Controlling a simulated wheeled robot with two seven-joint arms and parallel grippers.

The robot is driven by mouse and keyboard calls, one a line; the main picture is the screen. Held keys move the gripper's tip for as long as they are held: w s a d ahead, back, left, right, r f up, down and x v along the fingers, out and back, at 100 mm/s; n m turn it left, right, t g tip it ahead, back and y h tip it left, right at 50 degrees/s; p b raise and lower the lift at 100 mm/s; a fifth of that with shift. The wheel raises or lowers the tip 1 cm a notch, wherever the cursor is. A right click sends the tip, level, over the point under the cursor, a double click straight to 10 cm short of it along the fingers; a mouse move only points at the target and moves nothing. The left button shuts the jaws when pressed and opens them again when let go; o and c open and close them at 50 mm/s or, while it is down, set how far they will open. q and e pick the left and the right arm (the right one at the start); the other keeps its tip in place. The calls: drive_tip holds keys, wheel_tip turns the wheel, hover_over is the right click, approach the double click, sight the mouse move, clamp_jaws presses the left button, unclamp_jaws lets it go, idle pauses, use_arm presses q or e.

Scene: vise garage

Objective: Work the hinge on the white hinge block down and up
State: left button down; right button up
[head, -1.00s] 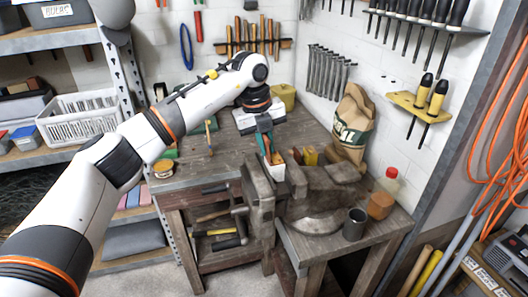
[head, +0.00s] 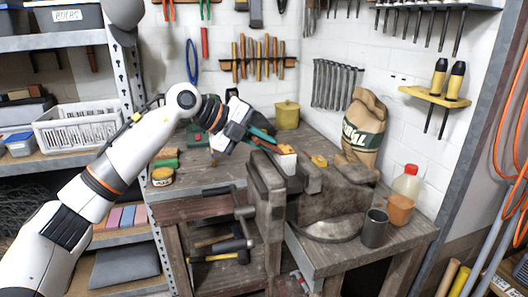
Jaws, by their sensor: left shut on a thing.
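The white hinge block (head: 288,162) is clamped upright between the jaws of the vise (head: 320,190); only its upper part shows. The hinge's reddish-brown leaf (head: 271,147) slants from the block's top toward the left, partly hidden by my fingers. My left gripper (head: 264,139), with teal fingers, comes in from the upper left, tilted low beside the block, and is shut on the leaf. My right gripper is not in view.
The vise sits on the wooden workbench (head: 225,174). A yellow canister (head: 287,115) stands behind.

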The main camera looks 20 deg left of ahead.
use_arm(q)
drive_tip(key=shift+a+f+t+h+b, duration=0.1)
drive_tip(key=shift+f+t+h+b, duration=0.15)
drive_tip(key=shift+h+b, duration=0.2)
drive_tip(key=shift+r, duration=0.15)
drive_tip(key=c, duration=1.5)
unclamp_jaws()
drive_tip(key=p+v, duration=0.2)
drive_tip(key=v, duration=1)
drive_tip(key=shift+p, duration=0.35)
